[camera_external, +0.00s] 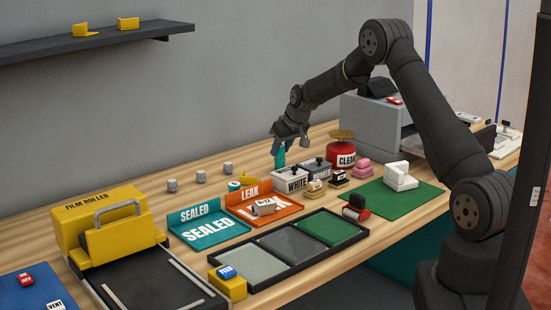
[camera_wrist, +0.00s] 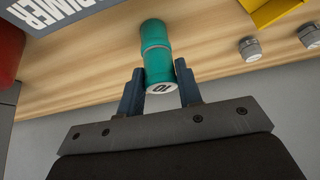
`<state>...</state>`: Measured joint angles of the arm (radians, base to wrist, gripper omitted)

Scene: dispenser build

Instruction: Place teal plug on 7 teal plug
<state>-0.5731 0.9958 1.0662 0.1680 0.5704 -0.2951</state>
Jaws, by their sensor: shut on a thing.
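My gripper (camera_external: 281,142) points down at the back of the table, behind the white boxes. Its blue fingers (camera_wrist: 160,92) are shut on a teal plug (camera_wrist: 158,70), whose pale end face carries a dark mark, perhaps 10. A second teal section (camera_wrist: 153,31) lies in line with it at the far end, across a pale seam. It seems to be another teal plug below the held one. I cannot tell whether the two touch. In the external view the teal column (camera_external: 279,158) reaches down close to the tabletop. No 7 is readable.
The WHITE box (camera_external: 290,181) and a red CLEAN container (camera_external: 341,155) stand close by. Grey cylinders (camera_external: 200,176) stand to the left along the back. Orange LEAK (camera_external: 251,191) and teal SEALED (camera_external: 194,214) trays lie in front, with another teal round piece (camera_external: 234,186).

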